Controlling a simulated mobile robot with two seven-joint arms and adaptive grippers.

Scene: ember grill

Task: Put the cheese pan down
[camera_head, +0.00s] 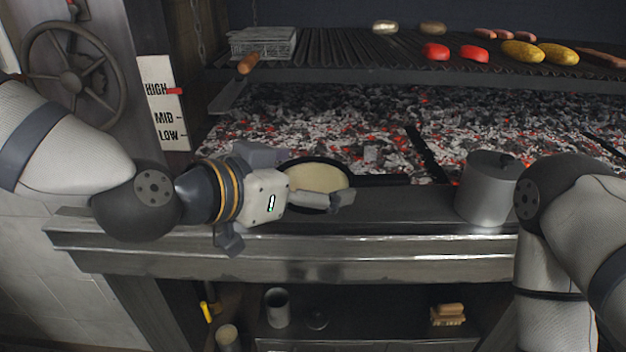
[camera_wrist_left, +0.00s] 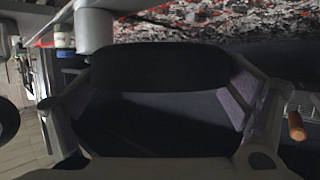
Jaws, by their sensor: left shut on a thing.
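The cheese pan is a small round dark pan with pale yellow cheese (camera_head: 318,178) in it. In the head view it is level, at the back of the grill's front ledge (camera_head: 400,212), with a dark bar like its handle pointing right. My left gripper (camera_head: 308,176) comes in from the left, shut on the pan, with one finger across its near side. In the left wrist view a dark body (camera_wrist_left: 160,68) fills the space between the fingers. I cannot tell whether the pan touches the ledge. My right arm is at the right edge; its gripper is out of view.
A grey metal pot (camera_head: 486,190) stands on the ledge at right. Glowing coals (camera_head: 310,115) lie behind the ledge. A grate (camera_head: 330,50) above holds red and yellow food and sausages. A wooden-handled tool (camera_head: 247,64) hangs at left. The ledge between pan and pot is clear.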

